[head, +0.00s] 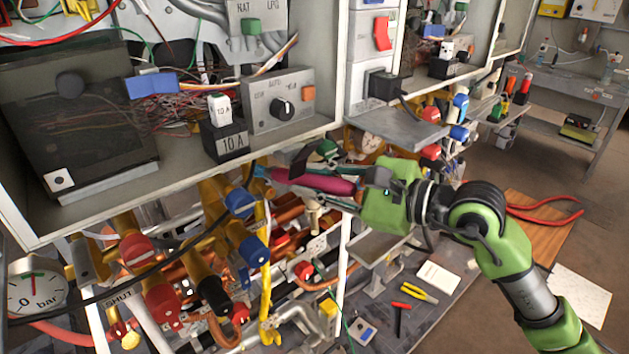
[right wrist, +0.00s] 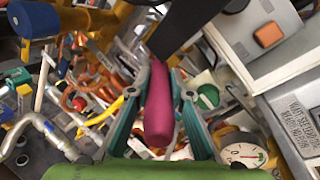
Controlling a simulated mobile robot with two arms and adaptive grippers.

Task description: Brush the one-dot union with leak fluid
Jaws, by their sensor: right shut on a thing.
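My right gripper (head: 300,177) reaches in from the right, below the grey heater cabinet, and is shut on a magenta-handled brush (head: 325,184). In the right wrist view the magenta handle (right wrist: 160,105) lies between the two teal fingers of the gripper (right wrist: 160,88). The brush points left in the head view, toward the pipes; its bristle end is hard to make out. A small white tag with dark dots (head: 318,244) shows among the pipes below, its count unclear. I cannot pick out the one-dot union for certain. My left gripper is not in view.
Red-capped (head: 137,250) and blue-capped valves (head: 242,204) crowd the space below the cabinet (head: 200,178). A pressure gauge (head: 36,287) stands at the lower left.

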